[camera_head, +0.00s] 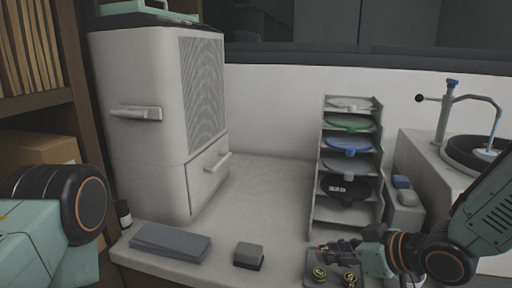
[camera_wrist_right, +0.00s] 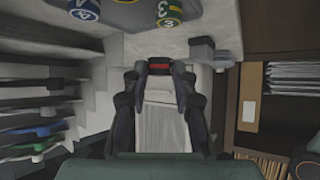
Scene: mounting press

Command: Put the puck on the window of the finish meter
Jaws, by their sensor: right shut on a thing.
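My right gripper (camera_head: 326,246) is shut on a small dark puck with a red band (camera_wrist_right: 159,67), held between the fingertips in the right wrist view (camera_wrist_right: 159,72). In the head view it is above the counter, near the front right, and only a bit of red shows at the fingertips. A small grey box with a dark lower part (camera_head: 249,253), which looks like the finish meter, sits on the counter to the left of the gripper, apart from it. Its window cannot be made out. My left gripper is outside the view; only part of my left arm shows.
A flat grey pad (camera_head: 170,243) lies left of the box. A rack of coloured discs (camera_head: 316,205) and a white cabinet (camera_head: 145,150) stand behind. Counter between them is clear.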

